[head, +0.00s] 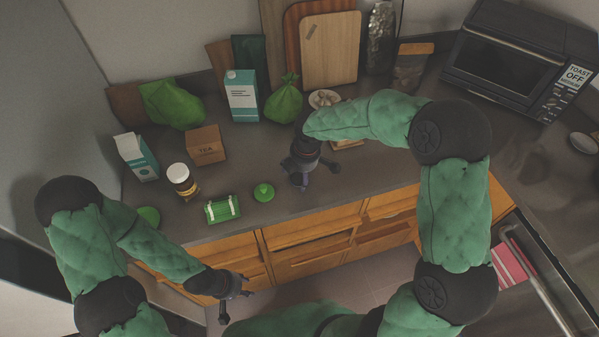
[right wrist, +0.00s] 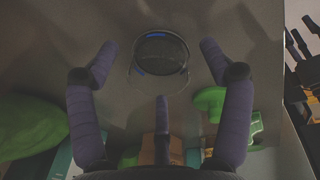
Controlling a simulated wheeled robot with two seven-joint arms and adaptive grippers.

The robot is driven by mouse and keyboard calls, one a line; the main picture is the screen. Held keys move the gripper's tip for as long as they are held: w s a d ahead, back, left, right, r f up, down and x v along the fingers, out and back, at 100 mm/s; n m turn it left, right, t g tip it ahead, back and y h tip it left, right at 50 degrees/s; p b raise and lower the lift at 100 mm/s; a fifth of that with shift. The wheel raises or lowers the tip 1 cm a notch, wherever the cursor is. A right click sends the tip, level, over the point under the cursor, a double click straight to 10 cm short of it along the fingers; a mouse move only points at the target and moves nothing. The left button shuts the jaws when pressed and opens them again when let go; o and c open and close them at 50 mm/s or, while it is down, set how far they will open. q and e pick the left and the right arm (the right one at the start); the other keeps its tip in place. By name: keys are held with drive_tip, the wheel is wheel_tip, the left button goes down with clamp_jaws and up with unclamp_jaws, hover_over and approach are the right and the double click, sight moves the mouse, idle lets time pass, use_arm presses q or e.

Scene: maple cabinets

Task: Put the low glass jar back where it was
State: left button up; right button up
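The low glass jar (right wrist: 160,55) shows in the right wrist view as a clear round outline with a dark, blue-edged inside. It is on the grey counter. My right gripper (right wrist: 160,75) is open, its fingers spread around the jar's outline with visible gaps at the sides; I cannot tell how far above it they are. In the head view my right gripper (head: 303,178) points down over the middle of the counter, and I cannot make out the jar there. My left gripper (head: 234,295) is open and empty in front of the drawers, below the counter top.
Left of my right gripper are a green lid (head: 263,192), green case (head: 222,209), brown jar (head: 183,181), tea box (head: 205,145) and carton (head: 138,160). Behind are a carton (head: 241,96), green bag (head: 283,103) and bowl (head: 323,98). A toaster oven (head: 500,60) stands back right.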

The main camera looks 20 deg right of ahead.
drive_tip(key=shift+r, duration=0.6)
wheel_tip(320, 180, up, 11)
drive_tip(key=s+d+p, duration=0.1)
drive_tip(key=p, duration=0.2)
drive_tip(key=shift+s, duration=0.3)
